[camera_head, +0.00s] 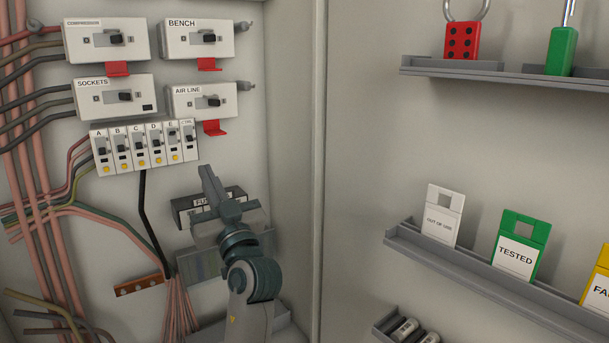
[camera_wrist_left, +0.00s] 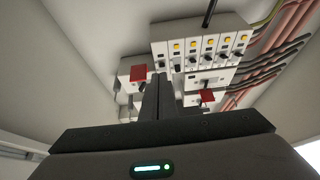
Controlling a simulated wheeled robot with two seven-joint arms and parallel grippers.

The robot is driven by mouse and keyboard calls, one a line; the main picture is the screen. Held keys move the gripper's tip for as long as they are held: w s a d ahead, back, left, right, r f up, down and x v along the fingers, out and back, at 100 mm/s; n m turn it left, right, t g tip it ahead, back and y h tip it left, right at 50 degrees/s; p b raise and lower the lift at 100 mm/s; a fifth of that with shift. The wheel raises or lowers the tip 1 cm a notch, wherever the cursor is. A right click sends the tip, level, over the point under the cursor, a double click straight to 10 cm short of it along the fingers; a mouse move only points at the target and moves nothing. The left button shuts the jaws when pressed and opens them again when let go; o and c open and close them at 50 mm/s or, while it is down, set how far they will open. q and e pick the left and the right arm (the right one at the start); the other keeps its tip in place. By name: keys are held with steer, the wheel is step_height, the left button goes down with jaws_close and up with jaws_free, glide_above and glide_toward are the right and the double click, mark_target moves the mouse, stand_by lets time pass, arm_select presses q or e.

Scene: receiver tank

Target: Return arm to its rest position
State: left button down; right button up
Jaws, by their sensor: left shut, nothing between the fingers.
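My left gripper (camera_head: 209,181) is in front of the lower part of the electrical panel, below the row of breakers. Its two fingers are together and point up, with nothing between them. In the left wrist view the closed fingers (camera_wrist_left: 158,98) reach toward the panel, apart from the breaker row (camera_wrist_left: 206,45). The gripper partly hides a dark box (camera_head: 181,211) lettered "FU...". My right gripper does not show in either view.
Pink pipes and cables run at left. At right, an upper shelf (camera_head: 425,67) holds padlocks; a lower shelf (camera_head: 410,245) holds tags.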

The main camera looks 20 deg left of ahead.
arm_select(q)
steer(key=shift+w+f, duration=0.1)
